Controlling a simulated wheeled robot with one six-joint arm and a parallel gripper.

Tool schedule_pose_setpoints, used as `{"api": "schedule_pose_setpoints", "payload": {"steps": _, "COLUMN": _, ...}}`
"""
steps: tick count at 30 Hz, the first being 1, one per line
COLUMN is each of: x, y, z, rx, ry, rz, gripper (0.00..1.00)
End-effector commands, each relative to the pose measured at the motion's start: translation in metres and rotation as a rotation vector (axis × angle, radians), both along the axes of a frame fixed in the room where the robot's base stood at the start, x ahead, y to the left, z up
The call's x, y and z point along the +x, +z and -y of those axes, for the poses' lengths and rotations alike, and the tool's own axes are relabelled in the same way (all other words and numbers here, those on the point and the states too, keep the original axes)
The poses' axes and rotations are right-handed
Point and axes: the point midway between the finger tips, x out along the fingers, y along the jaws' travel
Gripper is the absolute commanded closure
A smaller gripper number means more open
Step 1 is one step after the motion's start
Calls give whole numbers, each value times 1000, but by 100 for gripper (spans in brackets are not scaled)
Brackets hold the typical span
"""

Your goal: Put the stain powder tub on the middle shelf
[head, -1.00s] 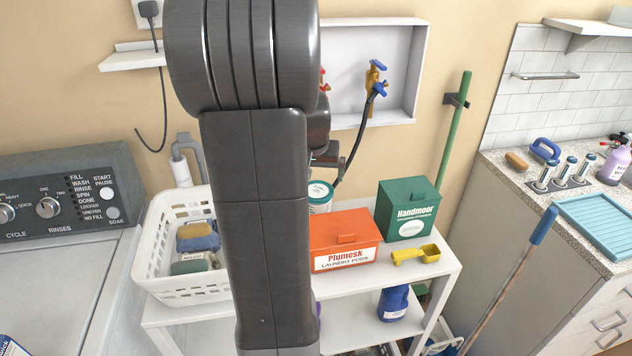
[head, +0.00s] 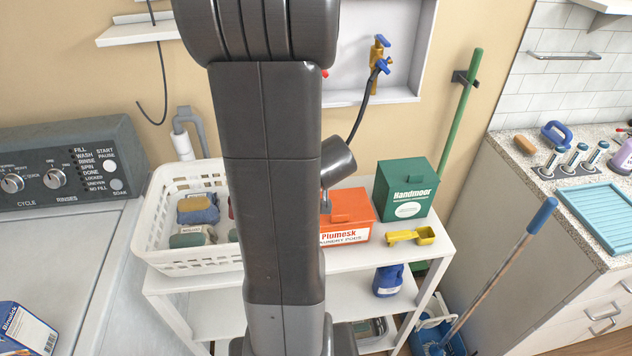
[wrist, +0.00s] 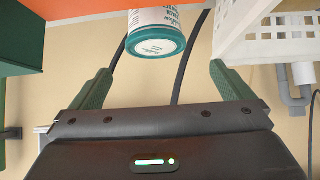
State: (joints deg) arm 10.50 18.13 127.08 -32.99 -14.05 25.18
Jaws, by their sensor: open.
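A white tub with a teal lid (wrist: 155,32), which looks like the stain powder tub, shows upside down in the wrist view, its label too small to read. It lies just beyond and between the fingertips of my open gripper (wrist: 161,69), not held. In the head view my arm hides the tub and my gripper. The middle shelf (head: 218,312) is the white board under the cart's top (head: 424,256). My arm hides part of it.
On the cart's top are a white basket (head: 190,262), an orange box (head: 345,212), a green box (head: 407,188) and a yellow scoop (head: 412,237). A blue bottle (head: 388,281) stands on the middle shelf's right. The shelf's left part looks clear.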

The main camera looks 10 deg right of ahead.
Motion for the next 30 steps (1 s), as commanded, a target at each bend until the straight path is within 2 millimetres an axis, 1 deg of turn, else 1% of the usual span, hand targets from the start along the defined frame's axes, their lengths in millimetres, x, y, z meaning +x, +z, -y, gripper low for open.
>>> {"api": "schedule_pose_setpoints", "payload": {"steps": 1, "x": 9, "y": -14, "z": -1, "rx": 0, "ry": 3, "rz": -2, "gripper": 0}}
{"api": "schedule_pose_setpoints", "payload": {"steps": 6, "x": 32, "y": -34, "z": 0, "rx": 0, "ry": 0, "rz": -3, "gripper": 0}}
{"api": "schedule_pose_setpoints", "payload": {"steps": 10, "x": 43, "y": -42, "z": 0, "rx": -1, "ry": 1, "rz": -2, "gripper": 0}}
{"api": "schedule_pose_setpoints", "payload": {"steps": 17, "x": 51, "y": -49, "z": 1, "rx": 0, "ry": -1, "rz": -2, "gripper": 0}}
{"api": "schedule_pose_setpoints", "payload": {"steps": 27, "x": 79, "y": -75, "z": 6, "rx": -1, "ry": -1, "rz": -3, "gripper": 0}}
{"api": "schedule_pose_setpoints", "payload": {"steps": 30, "x": 84, "y": -79, "z": 6, "rx": -1, "ry": 0, "rz": -3, "gripper": 0}}
